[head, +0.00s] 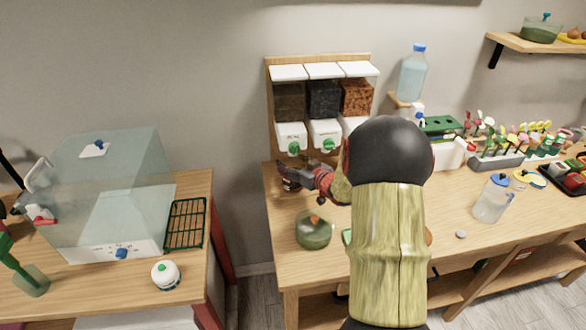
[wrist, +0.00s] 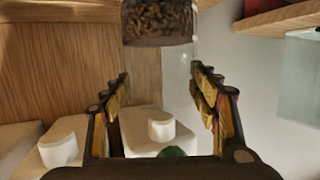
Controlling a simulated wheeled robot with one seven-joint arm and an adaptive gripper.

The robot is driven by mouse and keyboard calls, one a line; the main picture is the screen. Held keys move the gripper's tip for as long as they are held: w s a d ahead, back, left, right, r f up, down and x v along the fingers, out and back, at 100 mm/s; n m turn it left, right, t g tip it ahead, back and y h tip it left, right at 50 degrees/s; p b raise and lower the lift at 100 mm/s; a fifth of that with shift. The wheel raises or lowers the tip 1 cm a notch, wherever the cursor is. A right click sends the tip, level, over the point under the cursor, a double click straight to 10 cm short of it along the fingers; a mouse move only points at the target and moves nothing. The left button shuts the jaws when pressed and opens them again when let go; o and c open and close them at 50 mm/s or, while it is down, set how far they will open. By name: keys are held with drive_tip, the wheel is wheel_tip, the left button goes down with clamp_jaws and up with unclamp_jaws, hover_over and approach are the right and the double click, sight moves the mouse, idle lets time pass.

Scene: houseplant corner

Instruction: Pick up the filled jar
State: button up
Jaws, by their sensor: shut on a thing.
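The filled jar (wrist: 160,22) is clear glass with brown, grainy contents, seen in the wrist view between my fingers. The contents fill one end, and the rest of the glass is clear. My gripper (wrist: 160,95) is shut on the jar, with a finger on each side of it. In the head view my gripper (head: 288,178) is at the left front of the dispenser, below its leftmost green knob. I cannot make out the jar clearly there.
The dispenser (head: 323,100) has three bins and white spouts close by my gripper. A green glass bowl (head: 313,232) stands on the table in front. A clear bottle (head: 491,200) stands to the right. A clear box (head: 110,200) occupies the left table.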

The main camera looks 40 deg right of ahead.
drive_tip(key=shift+r+p, duration=0.4)
drive_tip(key=shift+r, duration=0.4)
drive_tip(key=w+a+p, duration=0.1)
drive_tip(key=w+a, duration=0.1)
drive_tip(key=a, duration=0.6)
drive_tip(key=w+a+p, duration=0.1)
drive_tip(key=w+a, duration=0.2)
drive_tip(key=a, duration=0.6)
drive_tip(key=shift+w, duration=0.3)
